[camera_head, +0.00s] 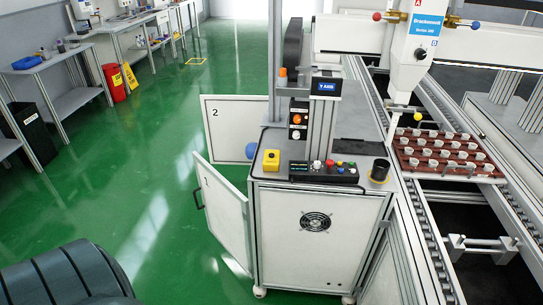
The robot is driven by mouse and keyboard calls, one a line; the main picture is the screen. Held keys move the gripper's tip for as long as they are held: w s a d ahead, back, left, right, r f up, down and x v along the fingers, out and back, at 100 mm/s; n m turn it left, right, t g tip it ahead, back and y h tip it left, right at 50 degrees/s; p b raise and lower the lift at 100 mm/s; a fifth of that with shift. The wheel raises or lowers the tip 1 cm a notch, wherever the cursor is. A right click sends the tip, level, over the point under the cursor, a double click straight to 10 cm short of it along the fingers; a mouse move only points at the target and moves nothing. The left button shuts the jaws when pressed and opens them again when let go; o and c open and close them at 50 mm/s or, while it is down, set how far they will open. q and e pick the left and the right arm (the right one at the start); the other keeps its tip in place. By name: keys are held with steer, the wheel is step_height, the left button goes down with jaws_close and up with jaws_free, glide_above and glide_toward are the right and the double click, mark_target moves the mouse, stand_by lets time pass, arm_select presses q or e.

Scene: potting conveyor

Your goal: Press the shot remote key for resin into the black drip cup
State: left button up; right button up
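A black cup (380,170) stands upright on the cabinet top near its right front corner, with yellow at its base. A long dark control box (322,173) with red, blue, yellow and green buttons lies along the cabinet's front edge, left of the cup. A small yellow box (271,160) with a dark knob sits at the left front corner. I cannot tell which of these carries the shot key. The white dispensing head (418,38) hangs to the upper right, its nozzle by a tray of small cups, away from the black cup. Neither gripper is in view.
The white cabinet (312,235) has two open doors (225,210) swung out to the left. A red-brown tray (445,168) of small cups sits on the conveyor rails at right. A post with a display (325,86) rises behind the control box.

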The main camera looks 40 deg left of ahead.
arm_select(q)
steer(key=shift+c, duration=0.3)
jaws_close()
